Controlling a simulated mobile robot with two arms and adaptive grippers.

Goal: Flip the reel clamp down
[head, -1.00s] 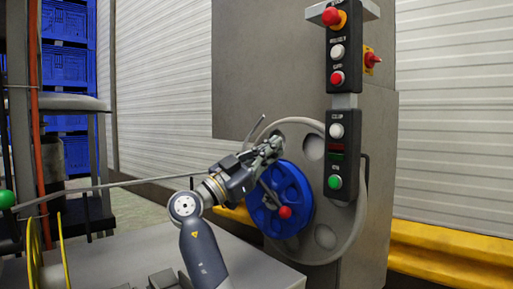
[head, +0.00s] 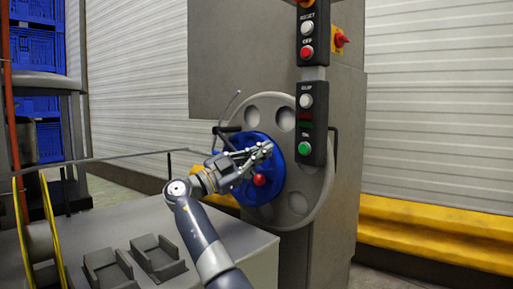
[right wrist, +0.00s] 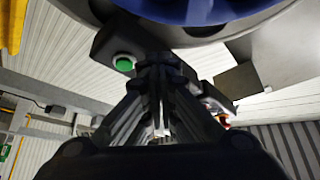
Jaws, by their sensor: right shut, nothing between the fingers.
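The grey reel disc (head: 318,183) stands upright on the front of a grey cabinet. A blue hub (head: 236,145) with a red knob (head: 259,180) is at its middle. A dark bar (head: 228,129) sticks out at the hub's upper left; I cannot tell whether it is the clamp. My right gripper (head: 266,150) is shut and empty, in front of the hub and just above the red knob. It hides part of the hub, and I cannot tell whether it touches it. In the right wrist view the fingers (right wrist: 160,68) are together below the blue hub (right wrist: 205,8). My left gripper is out of view.
A control panel (head: 316,115) with buttons hangs close to the right of the hub. A thin rod (head: 110,160) crosses from the left above the grey table (head: 195,228). A yellow-rimmed reel (head: 50,225) stands at the left. A yellow guard rail (head: 430,230) runs along the right wall.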

